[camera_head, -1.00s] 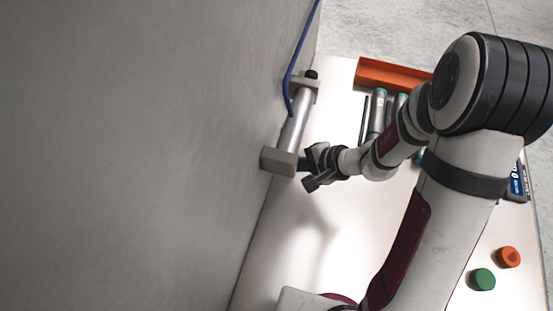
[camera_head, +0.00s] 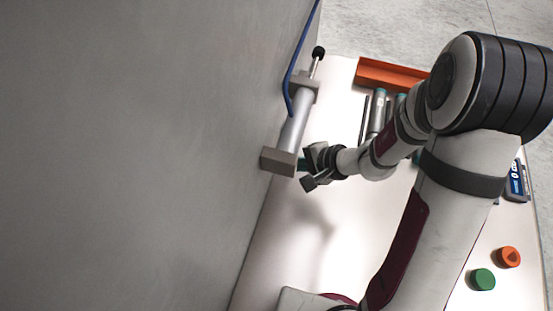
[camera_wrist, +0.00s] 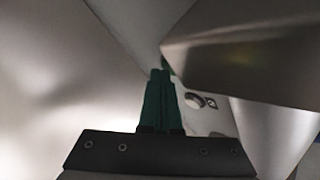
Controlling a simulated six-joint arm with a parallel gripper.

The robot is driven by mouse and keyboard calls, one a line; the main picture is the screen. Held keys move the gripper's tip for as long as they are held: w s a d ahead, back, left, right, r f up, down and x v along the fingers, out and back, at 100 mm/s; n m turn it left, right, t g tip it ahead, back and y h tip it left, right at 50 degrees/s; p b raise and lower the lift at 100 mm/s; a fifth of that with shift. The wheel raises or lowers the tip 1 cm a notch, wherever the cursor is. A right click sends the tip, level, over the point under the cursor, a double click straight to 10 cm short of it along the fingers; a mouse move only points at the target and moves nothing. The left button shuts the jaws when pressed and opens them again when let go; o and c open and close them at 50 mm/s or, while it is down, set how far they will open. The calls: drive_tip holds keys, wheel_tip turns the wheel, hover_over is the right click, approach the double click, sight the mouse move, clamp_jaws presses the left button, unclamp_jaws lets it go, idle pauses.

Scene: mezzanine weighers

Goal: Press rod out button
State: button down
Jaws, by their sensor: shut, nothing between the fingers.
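A grey air cylinder (camera_head: 295,121) with square end blocks is mounted along the grey wall. Its rod (camera_head: 315,66), with a black tip, sticks out at the far end. My gripper (camera_head: 304,163) is at the near end block (camera_head: 278,161); contact is unclear. In the wrist view, its green fingers (camera_wrist: 160,73) are shut with nothing between them. I cannot tell which part is the rod out button.
A blue hose (camera_head: 292,70) runs down to the cylinder. An orange tray (camera_head: 385,72) and grey cylinders (camera_head: 376,112) lie on the white table (camera_head: 275,262) behind my arm. A green round piece (camera_head: 482,279) and an orange one (camera_head: 508,257) are at lower right.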

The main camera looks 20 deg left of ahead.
drive_tip(key=shift+d, duration=0.7)
drive_tip(key=d, duration=0.5)
drive_tip(key=shift+r, duration=0.1)
idle(0.5)
